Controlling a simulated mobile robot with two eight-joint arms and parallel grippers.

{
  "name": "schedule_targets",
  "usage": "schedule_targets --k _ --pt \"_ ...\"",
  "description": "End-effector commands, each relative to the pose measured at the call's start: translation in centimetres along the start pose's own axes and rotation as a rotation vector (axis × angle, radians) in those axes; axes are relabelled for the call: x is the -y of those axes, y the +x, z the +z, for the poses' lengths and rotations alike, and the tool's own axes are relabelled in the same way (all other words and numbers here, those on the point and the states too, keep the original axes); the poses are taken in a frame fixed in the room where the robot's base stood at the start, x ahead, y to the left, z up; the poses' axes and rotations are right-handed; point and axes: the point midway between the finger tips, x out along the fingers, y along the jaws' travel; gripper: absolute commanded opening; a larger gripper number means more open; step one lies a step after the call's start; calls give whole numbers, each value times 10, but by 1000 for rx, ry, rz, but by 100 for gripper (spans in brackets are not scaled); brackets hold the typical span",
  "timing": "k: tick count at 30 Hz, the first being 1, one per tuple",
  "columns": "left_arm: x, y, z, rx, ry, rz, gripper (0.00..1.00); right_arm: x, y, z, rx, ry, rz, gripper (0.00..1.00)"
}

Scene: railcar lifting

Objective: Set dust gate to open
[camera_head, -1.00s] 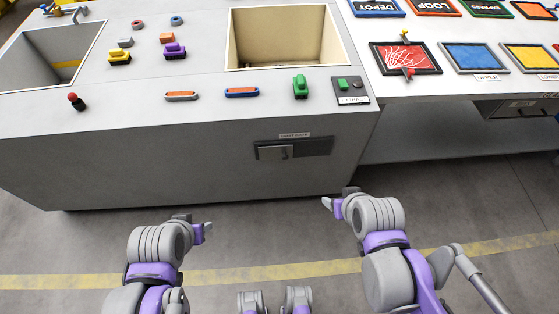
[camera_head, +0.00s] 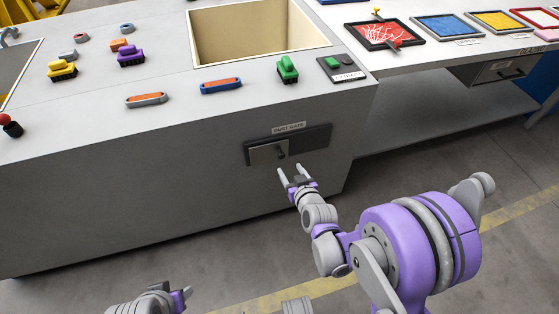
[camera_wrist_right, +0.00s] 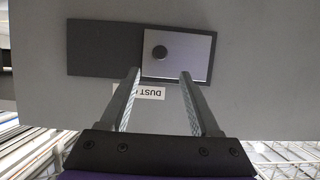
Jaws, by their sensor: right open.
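The dust gate is a light sliding plate (camera_head: 264,153) with a dark knob (camera_head: 281,154), set in a dark recessed track (camera_head: 316,139) on the cabinet's front. The plate sits at the track's left end in the head view. In the inverted right wrist view the plate (camera_wrist_right: 190,56) is at the right, with the knob (camera_wrist_right: 159,52) near its inner edge. My right gripper (camera_head: 291,172) is open and empty, just below the knob. In the wrist view its fingertips (camera_wrist_right: 160,73) point at the plate, either side of the knob's line.
A "DUST GATE" label (camera_head: 289,128) is above the track. On the cabinet top are a green handle (camera_head: 287,69), a blue-orange bar (camera_head: 221,86) and an open bin (camera_head: 262,56). A table with framed panels (camera_head: 447,28) stands at the right. The floor ahead is clear.

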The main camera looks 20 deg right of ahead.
Motion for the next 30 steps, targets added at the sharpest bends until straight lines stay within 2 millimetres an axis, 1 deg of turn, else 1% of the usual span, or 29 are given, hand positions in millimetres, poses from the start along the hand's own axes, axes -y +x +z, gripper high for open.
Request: schedule_targets --k 1,9,12,15,19,27,28,30 --pt "0 2 1 1 0 0 50 0 9 1 1 0 -1 63" --pt "0 13 3 4 0 0 50 0 61 1 2 0 -1 63" --pt "0 16 4 4 0 0 50 0 76 1 2 1 -1 63" --pt "0 18 4 5 0 0 50 0 87 1 2 1 -1 63" --pt "0 19 5 5 0 0 50 0 93 0 2 0 -1 63" --pt "0 19 5 5 0 0 50 0 94 0 2 0 -1 63" --pt "0 19 5 5 0 0 50 0 94 0 2 0 -1 60" --pt "0 19 5 5 0 0 50 0 94 0 2 0 -1 47"
